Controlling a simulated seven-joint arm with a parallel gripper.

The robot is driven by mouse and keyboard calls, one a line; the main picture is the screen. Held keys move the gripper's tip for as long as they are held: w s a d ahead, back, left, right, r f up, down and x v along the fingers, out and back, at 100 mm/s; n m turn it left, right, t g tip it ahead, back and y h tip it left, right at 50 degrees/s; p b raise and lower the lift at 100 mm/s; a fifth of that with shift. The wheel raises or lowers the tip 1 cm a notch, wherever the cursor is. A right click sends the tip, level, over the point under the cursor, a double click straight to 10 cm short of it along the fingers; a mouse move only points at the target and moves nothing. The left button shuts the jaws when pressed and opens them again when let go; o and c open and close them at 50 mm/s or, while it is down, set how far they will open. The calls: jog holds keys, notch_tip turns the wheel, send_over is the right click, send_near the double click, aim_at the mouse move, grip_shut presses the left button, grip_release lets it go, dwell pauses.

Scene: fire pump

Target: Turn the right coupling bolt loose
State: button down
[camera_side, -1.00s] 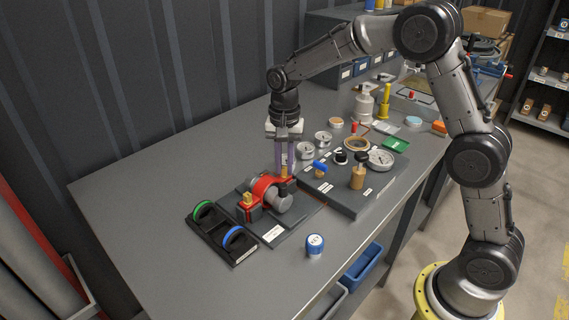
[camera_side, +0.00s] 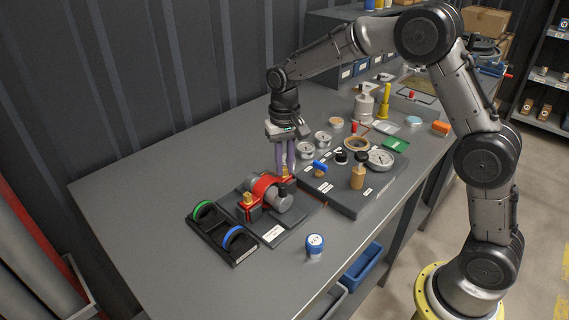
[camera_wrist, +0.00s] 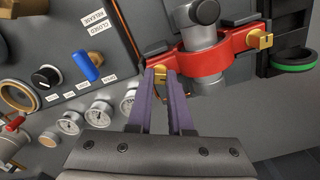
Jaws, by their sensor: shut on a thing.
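The red coupling (camera_side: 266,185) clamps around a grey pipe (camera_side: 281,202) on a dark base plate. It has a brass bolt at each end. My gripper (camera_side: 285,169) points down, with its purple fingers shut on the right coupling bolt (camera_side: 285,171). In the wrist view the bolt's brass head (camera_wrist: 160,76) shows between the fingertips, partly hidden by them. The other bolt (camera_side: 247,201) stands free at the left end of the coupling, and it also shows in the wrist view (camera_wrist: 260,39).
A black holder with a green ring (camera_side: 203,210) and a blue ring (camera_side: 233,235) stands left of the coupling. A valve panel (camera_side: 345,199) with a blue lever (camera_side: 320,166) and gauges lies close on the right. The front left table is clear.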

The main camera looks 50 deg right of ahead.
jog(key=n, duration=1.4)
jog(key=shift+n, duration=0.4)
jog(key=n, duration=0.4)
jog(key=shift+n, duration=2.3)
jog(key=c, duration=0.8)
grip_release()
